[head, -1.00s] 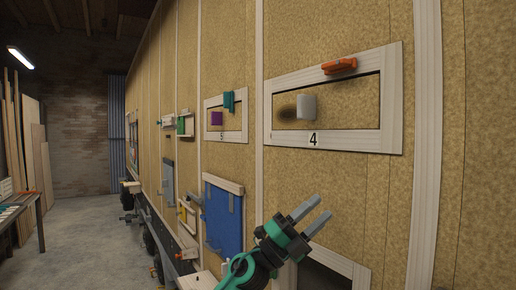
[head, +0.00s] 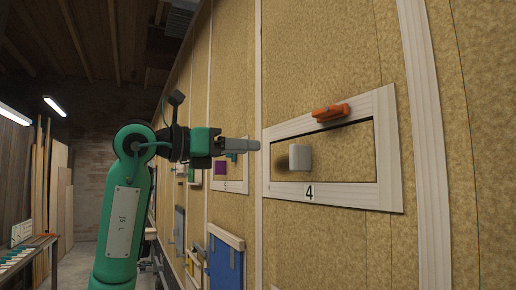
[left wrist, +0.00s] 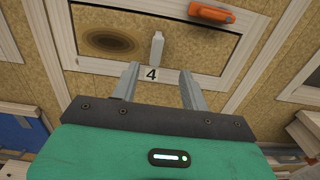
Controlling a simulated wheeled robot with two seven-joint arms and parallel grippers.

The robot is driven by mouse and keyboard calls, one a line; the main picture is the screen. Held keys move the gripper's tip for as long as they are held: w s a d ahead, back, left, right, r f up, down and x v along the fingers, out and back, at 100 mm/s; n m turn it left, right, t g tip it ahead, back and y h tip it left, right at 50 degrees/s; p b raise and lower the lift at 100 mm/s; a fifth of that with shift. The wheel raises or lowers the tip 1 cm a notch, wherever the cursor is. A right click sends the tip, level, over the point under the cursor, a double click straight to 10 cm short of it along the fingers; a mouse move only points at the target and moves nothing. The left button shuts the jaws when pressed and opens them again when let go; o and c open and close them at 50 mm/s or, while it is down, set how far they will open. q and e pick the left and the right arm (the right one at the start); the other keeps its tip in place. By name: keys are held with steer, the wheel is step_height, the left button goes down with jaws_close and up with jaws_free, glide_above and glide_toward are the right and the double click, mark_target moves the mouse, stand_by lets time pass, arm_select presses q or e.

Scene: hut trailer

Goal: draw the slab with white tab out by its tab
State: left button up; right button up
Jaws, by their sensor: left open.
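The slab (head: 345,150) is a tan speckled panel inside a pale wooden frame (head: 390,196) marked 4. Its white tab (head: 299,157) sticks out near the slab's left part, beside a dark knot. In the left wrist view the white tab (left wrist: 157,46) shows just beyond my fingertips, with the slab (left wrist: 195,45) behind it. My left gripper (head: 256,145) is open and empty, left of the tab and apart from it in the head view. In the left wrist view its fingers (left wrist: 160,76) point towards the tab. My right gripper is not in view.
An orange latch (head: 330,112) sits on the frame's top rail and also shows in the left wrist view (left wrist: 212,14). Farther left on the wall are a purple tab (head: 221,167) and a blue panel (head: 224,268). A bench (head: 28,252) stands far left.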

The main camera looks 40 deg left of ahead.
mark_target(291, 149)
arm_select(q)
steer(key=p+x, duration=0.1)
steer(key=x, duration=0.1)
steer(key=p+x, duration=0.1)
steer(key=x, duration=0.1)
steer(key=p+x, duration=0.1)
steer(key=x, duration=0.1)
steer(key=shift+w+r, duration=0.3)
steer(key=shift+r, duration=0.05)
steer(key=p+x, duration=0.2)
steer(key=x, duration=0.2)
steer(key=shift+w+f, duration=0.15)
steer(key=shift+p+x, duration=0.4)
steer(key=shift+x, duration=0.45)
steer(key=shift+w, duration=0.15)
steer(key=shift+w+d+f, duration=0.1)
steer(key=shift+w+d, duration=0.1)
steer(key=shift+w, duration=0.2)
jaws_close()
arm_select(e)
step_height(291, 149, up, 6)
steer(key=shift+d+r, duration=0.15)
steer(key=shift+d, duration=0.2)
